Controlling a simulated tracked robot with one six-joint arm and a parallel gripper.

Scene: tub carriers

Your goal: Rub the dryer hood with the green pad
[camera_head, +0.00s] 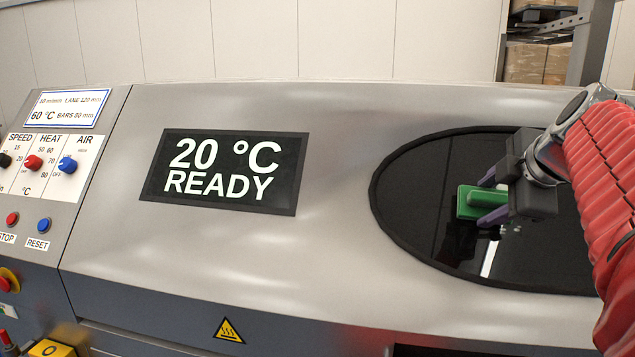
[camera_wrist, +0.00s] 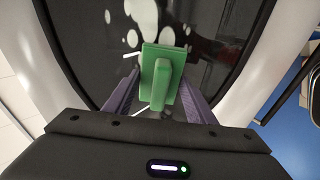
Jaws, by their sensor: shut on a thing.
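The dryer hood (camera_head: 335,130) is a broad silver cover with a dark oval window (camera_head: 430,190) on its right part. My gripper (camera_head: 490,205) is over this window, with its purple fingers shut on the green pad (camera_head: 468,203). In the wrist view the green pad (camera_wrist: 150,62) sits between the two fingers (camera_wrist: 155,95), its handle toward me. The pad is at or very near the dark glass; I cannot tell whether it touches. Pale spots (camera_wrist: 143,14) show on the glass beyond the pad in the wrist view.
A display (camera_head: 225,170) on the hood reads 20 °C READY. A control panel (camera_head: 45,165) with knobs and buttons is at the left. A yellow hot-surface sign (camera_head: 229,329) is on the front below. A rack with boxes (camera_head: 535,62) stands behind at the right.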

